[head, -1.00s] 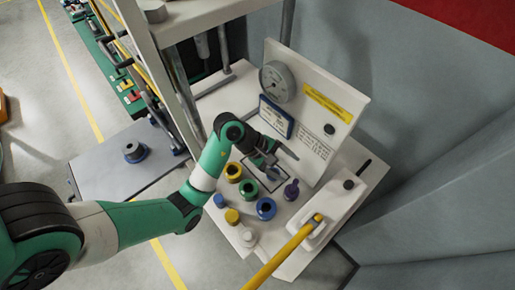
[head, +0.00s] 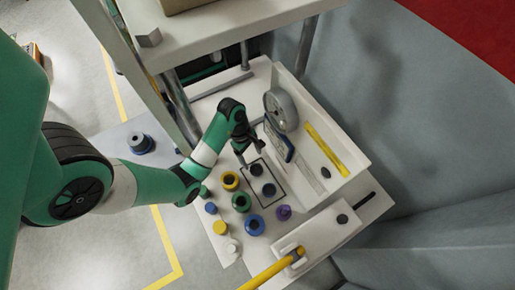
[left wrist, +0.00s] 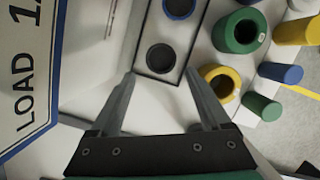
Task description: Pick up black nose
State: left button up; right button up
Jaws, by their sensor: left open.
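The black nose (head: 256,169) looks like a short dark round piece with a dark hollow top. It stands inside a thin black rectangle outlined on the white bench. It also shows in the left wrist view (left wrist: 160,57), upper middle, just beyond the fingertips. My left gripper (left wrist: 160,80) is open and empty, its fingers spread to either side of the line toward the black nose. In the head view the left gripper (head: 250,158) is just above and left of it, partly covering that area. Contact is not visible. My right gripper is not in view.
A dark blue ring (head: 269,190) stands beside the black nose in the rectangle. Yellow (head: 230,181), green (head: 241,202), blue (head: 254,225) and purple (head: 284,212) pieces stand close by. A panel with a round gauge (head: 281,110) rises behind. A yellow lever (head: 268,273) is in front.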

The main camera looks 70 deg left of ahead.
aim_at(257, 170)
pick_arm(q)
jog(key=b+x, duration=0.2)
jog(key=x, duration=0.2)
jog(key=shift+s, duration=0.15)
jog(key=shift+f, duration=0.1)
jog(key=b+x, duration=0.1)
jog(key=x, duration=0.4)
jog(key=shift+b, duration=0.3)
grip_shut()
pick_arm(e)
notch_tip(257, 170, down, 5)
